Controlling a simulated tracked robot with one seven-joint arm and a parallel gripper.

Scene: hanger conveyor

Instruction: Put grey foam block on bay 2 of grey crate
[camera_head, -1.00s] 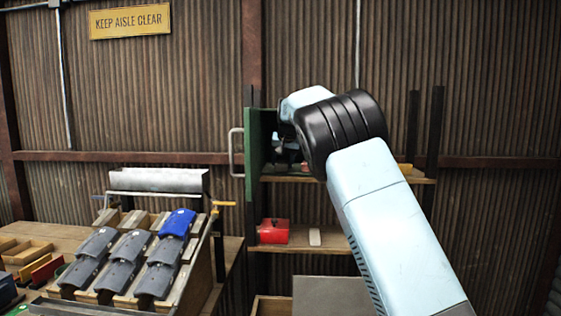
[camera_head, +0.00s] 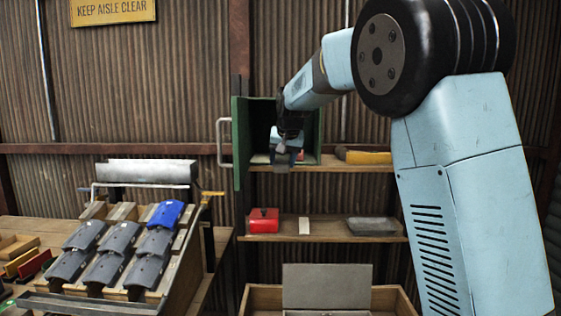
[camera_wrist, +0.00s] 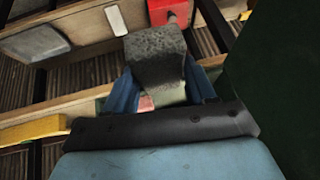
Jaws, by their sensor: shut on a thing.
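My gripper (camera_head: 289,140) is in front of the open green cabinet (camera_head: 240,143) on the upper shelf, fingers pointing down. It is shut on the grey foam block (camera_head: 281,167), which hangs from the fingertips. In the wrist view the speckled block (camera_wrist: 155,60) sits between the blue fingers of my gripper (camera_wrist: 155,92). A pale green and a pink patch show between the fingers; I cannot tell what they are. I cannot pick out a grey crate with bays for certain in either view.
The lower shelf holds a red box (camera_head: 263,220), a pale strip (camera_head: 304,226) and a flat grey piece (camera_head: 373,227). A yellow piece (camera_head: 368,157) lies on the upper shelf. A wooden box (camera_head: 263,300) with a grey panel (camera_head: 327,286) stands below. A sloped rack (camera_head: 193,262) is at left.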

